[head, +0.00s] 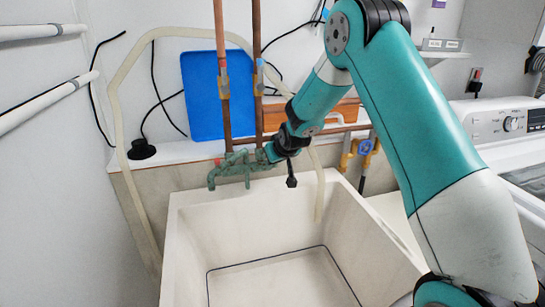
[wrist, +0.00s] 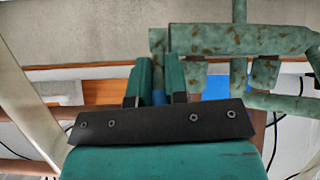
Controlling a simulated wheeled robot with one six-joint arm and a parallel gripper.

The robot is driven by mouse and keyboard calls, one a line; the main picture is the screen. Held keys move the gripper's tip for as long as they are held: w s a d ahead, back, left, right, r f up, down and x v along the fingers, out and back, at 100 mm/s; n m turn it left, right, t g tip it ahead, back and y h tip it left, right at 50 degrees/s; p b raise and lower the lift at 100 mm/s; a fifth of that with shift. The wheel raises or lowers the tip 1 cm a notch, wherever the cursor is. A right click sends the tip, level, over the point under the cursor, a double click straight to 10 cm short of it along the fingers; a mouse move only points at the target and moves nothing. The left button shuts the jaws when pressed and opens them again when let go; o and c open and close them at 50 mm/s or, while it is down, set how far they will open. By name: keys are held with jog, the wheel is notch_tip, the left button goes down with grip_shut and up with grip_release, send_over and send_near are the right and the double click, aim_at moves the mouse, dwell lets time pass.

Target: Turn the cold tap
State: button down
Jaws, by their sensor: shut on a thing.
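The green, brown-flecked tap (head: 234,165) sits at the back rim of the pale sink in the head view. The tap body also shows at the upper right of the wrist view (wrist: 240,40). My gripper (head: 268,154) is at the tap's right end, reaching in from the right. In the wrist view, my gripper (wrist: 159,78) has its two green fingers on either side of a narrow part of the tap, the cold tap handle (wrist: 158,42), and is shut on it. The fingers and black plate hide part of the handle.
The deep sink basin (head: 270,270) is empty below the tap. Copper pipes (head: 221,100) rise behind it, near a blue board (head: 201,95). A pale hose (head: 120,100) loops at the left. A white washing machine (head: 500,120) stands at the right.

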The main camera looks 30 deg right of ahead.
jog(key=c, duration=1.1)
grip_release()
jog(key=b+v, duration=0.2)
jog(key=v, duration=1.5)
jog(key=shift+s+r+b, duration=0.15)
jog(key=shift+s+b, duration=0.05)
jog(key=shift+b, duration=0.15)
jog(key=s+a+n+g+y, duration=0.4)
jog(key=s+a+y, duration=0.1)
jog(key=s+a, duration=0.95)
jog(key=s+a+n+g, duration=0.1)
jog(key=s+a, duration=0.1)
jog(key=s, duration=0.2)
jog(key=s+a+n+g, duration=0.1)
jog(key=s+a+g, duration=0.1)
jog(key=s, duration=0.3)
jog(key=s+a+f+n+g, duration=0.1)
jog(key=s+a, duration=0.2)
jog(key=s, duration=0.2)
jog(key=shift+s+a+g+y, duration=0.15)
jog(key=shift+a+g+y, duration=0.15)
jog(key=shift+a+g, duration=0.1)
